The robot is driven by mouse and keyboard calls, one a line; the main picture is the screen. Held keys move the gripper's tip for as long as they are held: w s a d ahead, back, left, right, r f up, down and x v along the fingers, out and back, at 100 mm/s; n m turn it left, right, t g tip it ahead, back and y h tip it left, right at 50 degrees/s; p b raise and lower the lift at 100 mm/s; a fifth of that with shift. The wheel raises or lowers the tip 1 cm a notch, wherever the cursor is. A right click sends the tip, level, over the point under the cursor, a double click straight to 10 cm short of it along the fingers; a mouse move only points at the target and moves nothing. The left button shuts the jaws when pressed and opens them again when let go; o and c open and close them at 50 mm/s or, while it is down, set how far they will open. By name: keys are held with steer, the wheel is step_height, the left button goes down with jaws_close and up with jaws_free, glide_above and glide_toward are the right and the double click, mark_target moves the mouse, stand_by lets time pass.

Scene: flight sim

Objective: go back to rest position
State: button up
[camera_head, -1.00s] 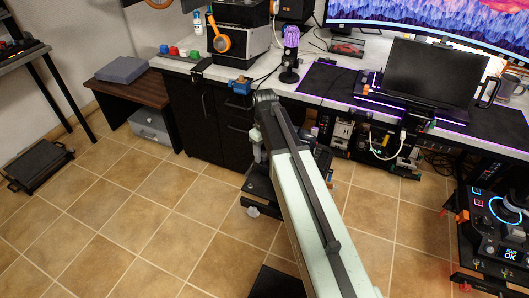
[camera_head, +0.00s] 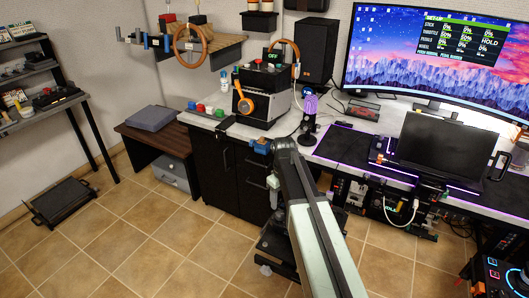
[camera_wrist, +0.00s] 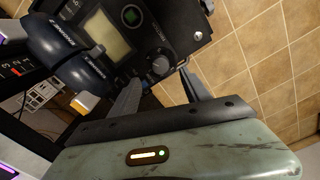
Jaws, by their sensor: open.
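My gripper (camera_wrist: 158,77) is open in the wrist view, with its two dark fingers apart and nothing held between them. A dark device with a small pale screen (camera_wrist: 106,33), a green button and a round knob lies just beyond the fingertips. Whether the fingers touch it cannot be told. In the head view my pale green arm reaches forward from the lower edge toward the dark cabinet (camera_head: 236,172) under the desk. The gripper itself is largely hidden behind the arm there.
A low brown table (camera_head: 154,135) and a shelf rack (camera_head: 62,102) stand left. Tiled floor (camera_head: 150,235) is open at lower left.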

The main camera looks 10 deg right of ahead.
steer(key=s+m, duration=0.5)
steer(key=s, duration=1.1)
step_height(320, 180, up, 18)
steer(key=w+m+p, duration=0.1)
steer(key=p, duration=1.7)
